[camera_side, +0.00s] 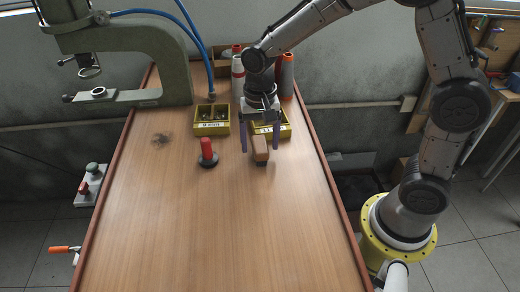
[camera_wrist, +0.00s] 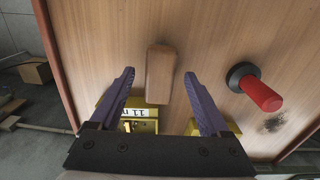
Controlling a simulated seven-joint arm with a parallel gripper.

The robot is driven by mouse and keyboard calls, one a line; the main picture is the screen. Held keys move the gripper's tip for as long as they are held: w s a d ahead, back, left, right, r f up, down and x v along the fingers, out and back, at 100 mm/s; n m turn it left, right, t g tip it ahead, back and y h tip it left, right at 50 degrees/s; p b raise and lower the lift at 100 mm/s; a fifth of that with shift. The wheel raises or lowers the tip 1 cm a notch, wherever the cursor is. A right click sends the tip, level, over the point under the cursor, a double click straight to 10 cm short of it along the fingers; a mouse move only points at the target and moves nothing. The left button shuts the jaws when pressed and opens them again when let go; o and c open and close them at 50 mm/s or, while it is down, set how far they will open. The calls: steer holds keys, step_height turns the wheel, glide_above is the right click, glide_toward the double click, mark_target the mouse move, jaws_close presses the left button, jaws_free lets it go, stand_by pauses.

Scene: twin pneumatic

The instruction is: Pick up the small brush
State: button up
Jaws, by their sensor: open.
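The small brush (camera_side: 260,147) has a brown wooden block body and lies on the wooden table, right of centre in the side view. In the wrist view the brush (camera_wrist: 161,72) lies ahead of and between the two purple fingers. My gripper (camera_side: 259,142) is open, with one finger on each side of the brush in the side view. In the wrist view my gripper (camera_wrist: 158,72) shows a wide gap with nothing held. I cannot tell how far the fingertips are above the table. The bristles are mostly hidden under the block.
A red-handled tool with a round black base (camera_side: 207,153) stands just left of the brush. Yellow bins (camera_side: 211,129) sit behind it. Spools (camera_side: 287,75) stand at the back. A green press (camera_side: 150,60) is at the back left. The front of the table (camera_side: 220,230) is clear.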

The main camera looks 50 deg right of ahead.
steer(key=shift+f, duration=0.55)
jaws_close()
steer(key=shift+r, duration=0.1)
steer(key=shift+r, duration=0.5)
step_height(320, 180, up, 2)
steer(key=shift+r, duration=0.25)
steer(key=s+d+r, duration=0.2)
steer(key=s+r, duration=0.7)
steer(key=s, duration=0.5)
steer(key=shift+r, duration=0.2)
